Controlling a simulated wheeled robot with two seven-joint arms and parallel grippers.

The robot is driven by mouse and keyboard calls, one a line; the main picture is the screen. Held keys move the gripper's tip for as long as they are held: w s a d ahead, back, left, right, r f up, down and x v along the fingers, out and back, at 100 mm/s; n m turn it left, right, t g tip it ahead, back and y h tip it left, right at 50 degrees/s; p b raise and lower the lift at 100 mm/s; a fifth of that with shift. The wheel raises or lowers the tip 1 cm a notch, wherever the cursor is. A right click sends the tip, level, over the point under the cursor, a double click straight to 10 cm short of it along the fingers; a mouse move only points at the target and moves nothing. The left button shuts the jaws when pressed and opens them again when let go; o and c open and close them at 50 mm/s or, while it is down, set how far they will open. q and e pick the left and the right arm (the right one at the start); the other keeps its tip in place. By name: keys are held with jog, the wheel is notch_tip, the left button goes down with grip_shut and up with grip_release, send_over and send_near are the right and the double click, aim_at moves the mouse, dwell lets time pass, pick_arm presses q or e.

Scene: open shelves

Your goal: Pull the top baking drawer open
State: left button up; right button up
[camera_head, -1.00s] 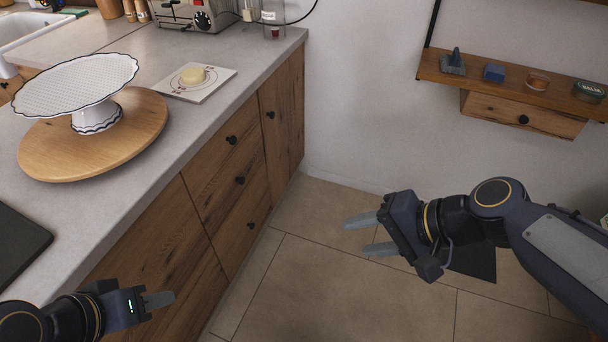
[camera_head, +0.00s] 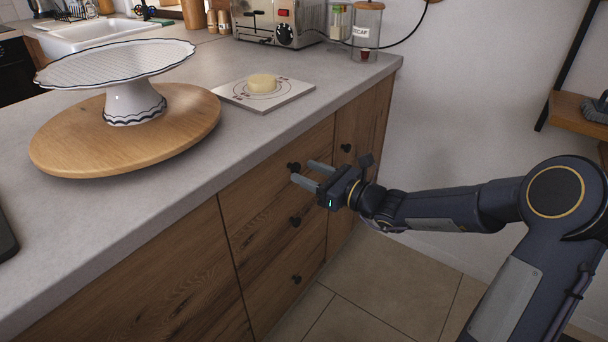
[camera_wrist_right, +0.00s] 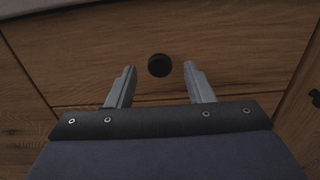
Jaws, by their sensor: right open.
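The top drawer (camera_head: 262,184) is a wooden front just under the grey counter, and it looks closed. Its round black knob (camera_head: 293,166) shows close to my right fingertips. My right gripper (camera_head: 305,173) is open and empty, with its fingers pointing at the drawer front. In the right wrist view, the knob (camera_wrist_right: 159,65) lies between and slightly beyond the two fingertips of the right gripper (camera_wrist_right: 160,82). No contact with the knob shows. My left gripper is not in view.
Two lower drawers with knobs (camera_head: 295,221) sit below, and a cabinet door (camera_head: 354,140) stands to the right. The counter (camera_head: 205,165) holds a cake stand (camera_head: 134,98) on a round board, a scale (camera_head: 264,94) and a toaster (camera_head: 280,22). Floor is clear in front.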

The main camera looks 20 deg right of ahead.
jog(key=shift+x, duration=0.9)
grip_shut()
